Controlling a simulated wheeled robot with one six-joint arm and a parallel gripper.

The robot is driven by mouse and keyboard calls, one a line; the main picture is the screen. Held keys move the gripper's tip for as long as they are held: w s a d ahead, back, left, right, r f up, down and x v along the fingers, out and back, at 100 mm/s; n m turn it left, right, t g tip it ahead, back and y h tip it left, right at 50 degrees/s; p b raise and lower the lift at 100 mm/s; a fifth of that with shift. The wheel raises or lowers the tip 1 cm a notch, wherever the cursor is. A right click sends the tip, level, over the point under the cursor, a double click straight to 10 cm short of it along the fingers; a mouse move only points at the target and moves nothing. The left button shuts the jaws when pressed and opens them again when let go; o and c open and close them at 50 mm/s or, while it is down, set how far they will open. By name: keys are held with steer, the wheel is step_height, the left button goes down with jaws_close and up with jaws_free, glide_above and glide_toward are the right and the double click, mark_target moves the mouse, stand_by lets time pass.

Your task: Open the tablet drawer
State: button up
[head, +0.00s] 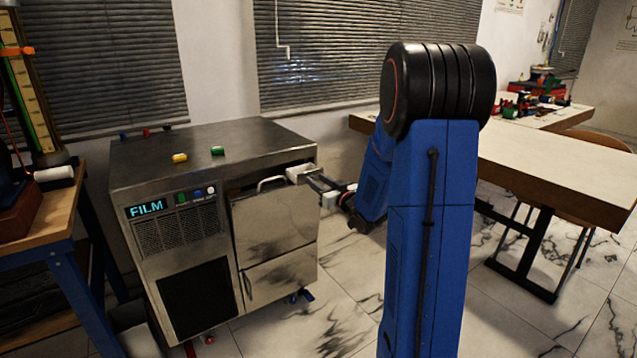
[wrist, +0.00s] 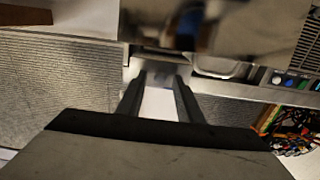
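The steel cabinet (head: 210,160) has a lit FILM display. I cannot tell from any label which is the tablet drawer. My gripper (head: 308,178) is at the upper right corner of the cabinet front, right of the bar handle. In the wrist view my gripper (wrist: 161,76) has its two dark fingers apart, with nothing clearly held.
Small yellow (head: 180,157) and green (head: 217,150) pieces lie on the cabinet top. A blue-legged bench (head: 62,225) stands close on the left. A pale table (head: 560,175) is at the right. The tiled floor (head: 335,310) before the cabinet is mostly clear.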

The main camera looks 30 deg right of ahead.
steer(key=s, duration=1.2)
steer(key=shift+d, duration=0.2)
steer(key=shift+w, duration=0.1)
steer(key=s+a+g, duration=0.6)
steer(key=s+a, duration=0.5)
steer(key=s, duration=0.4)
steer(key=s+a+g, duration=0.7)
steer(key=s+a, duration=0.5)
steer(key=s, duration=0.3)
steer(key=shift+s+f+h, duration=0.3)
steer(key=shift+s+f, duration=0.05)
steer(key=shift+s, duration=0.05)
